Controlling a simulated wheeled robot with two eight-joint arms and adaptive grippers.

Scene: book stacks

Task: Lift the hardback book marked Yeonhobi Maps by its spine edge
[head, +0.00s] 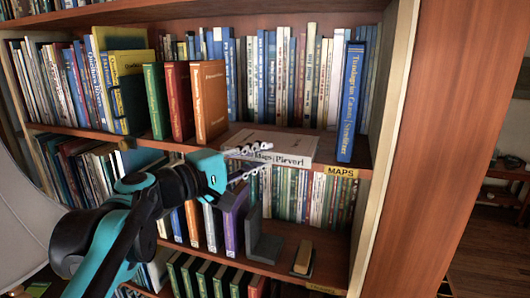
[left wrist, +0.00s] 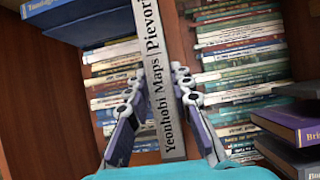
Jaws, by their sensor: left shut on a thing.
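The Yeonhobi Maps book (head: 288,142) is a pale grey hardback. It lies flat at the front edge of the middle shelf in the head view, its spine facing out. I cannot tell whether it is raised off the shelf. In the left wrist view its lettered spine (left wrist: 157,60) runs between the fingers. My left gripper (head: 262,158) is at the spine, with one finger above and one below, shut on the book; its fingers also show in the left wrist view (left wrist: 157,82). They hide part of the title in the head view. My right gripper is not in view.
A blue book (head: 351,102) stands right of the held book, above the MAPS label (head: 341,171). An orange book (head: 209,101) stands to the left. A purple book (head: 235,220) and a grey bookend (head: 262,241) are on the shelf below.

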